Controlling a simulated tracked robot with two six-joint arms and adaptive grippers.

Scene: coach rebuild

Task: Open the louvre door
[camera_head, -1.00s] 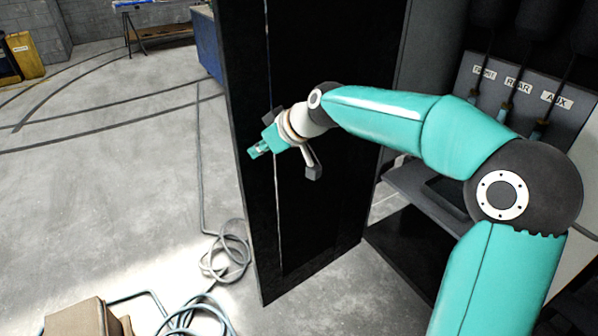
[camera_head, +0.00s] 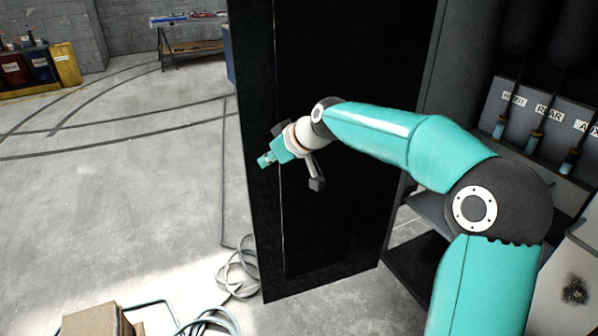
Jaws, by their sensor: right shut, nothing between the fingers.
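The louvre door (camera_head: 335,225) is a tall black panel that stands swung out from the dark cabinet on the right. Its near free edge (camera_head: 262,220) faces the open floor. My right arm reaches across the door's face from the right. My right gripper (camera_head: 266,160) is shut and empty in front of the door's free edge. I cannot tell whether it touches the door. A dark handle-like piece (camera_head: 316,184) shows just below my wrist. My left gripper is out of view.
The cabinet interior on the right has levers labelled FRONT, REAR and AUX on a grey panel (camera_head: 545,115). A coiled hose (camera_head: 238,270) and a cardboard box (camera_head: 95,322) lie on the floor at the lower left. A workbench (camera_head: 190,45) stands far back.

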